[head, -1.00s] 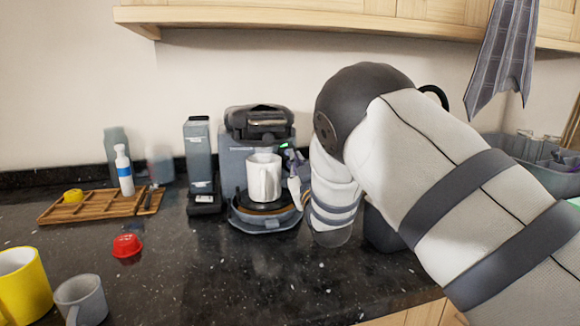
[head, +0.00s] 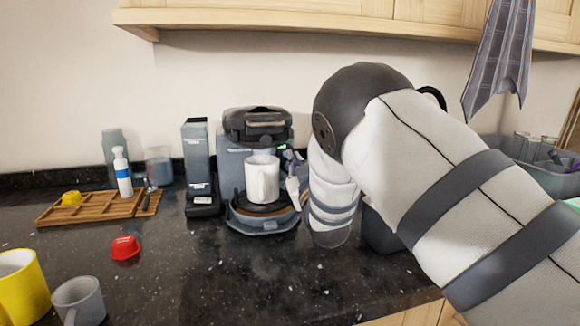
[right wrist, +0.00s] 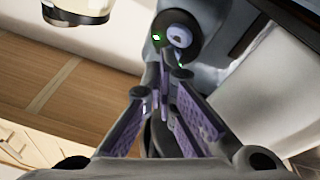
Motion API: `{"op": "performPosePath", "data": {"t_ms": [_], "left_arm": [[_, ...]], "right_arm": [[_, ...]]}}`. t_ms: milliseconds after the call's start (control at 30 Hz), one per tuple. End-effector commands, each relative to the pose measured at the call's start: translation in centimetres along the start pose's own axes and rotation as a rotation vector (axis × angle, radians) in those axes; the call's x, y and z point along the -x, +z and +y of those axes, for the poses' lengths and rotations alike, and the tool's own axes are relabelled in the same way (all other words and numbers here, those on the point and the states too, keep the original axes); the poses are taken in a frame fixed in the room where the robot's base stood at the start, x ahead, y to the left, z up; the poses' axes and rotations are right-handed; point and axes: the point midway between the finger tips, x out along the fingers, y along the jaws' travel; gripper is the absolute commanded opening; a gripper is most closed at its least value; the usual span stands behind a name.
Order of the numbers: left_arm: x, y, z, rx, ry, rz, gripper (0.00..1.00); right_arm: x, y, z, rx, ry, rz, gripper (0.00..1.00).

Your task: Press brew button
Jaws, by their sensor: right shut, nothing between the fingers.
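The grey coffee machine (head: 234,165) stands against the wall with its dark lid on top and a white mug (head: 263,180) on its drip tray. A small green light (head: 283,149) glows on its right front. In the right wrist view, a round button with a pale centre (right wrist: 178,36) sits in a dark ring beside the green light (right wrist: 156,37). My right gripper (head: 291,162) is at the machine's right front, partly hidden by my arm. In the right wrist view its shut, empty fingertips (right wrist: 170,75) are just below the button; I cannot tell whether they touch it. My left gripper is out of view.
A narrow grey unit (head: 197,160) stands left of the machine. A wooden tray (head: 90,209) holds a bottle (head: 122,172). A red capsule (head: 125,247), yellow mug (head: 22,285) and grey mug (head: 80,300) are at left. The white mug is close beside my right gripper. The front middle counter is clear.

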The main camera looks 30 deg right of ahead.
Motion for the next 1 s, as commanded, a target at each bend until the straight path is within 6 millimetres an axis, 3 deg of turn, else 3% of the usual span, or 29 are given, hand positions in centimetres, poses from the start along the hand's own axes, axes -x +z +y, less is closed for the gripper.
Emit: {"op": "performPosePath", "data": {"t_ms": [1000], "left_arm": [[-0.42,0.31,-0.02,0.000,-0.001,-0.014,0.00]], "right_arm": [[-0.69,0.55,-0.51,0.000,0.000,-0.001,0.00]]}}
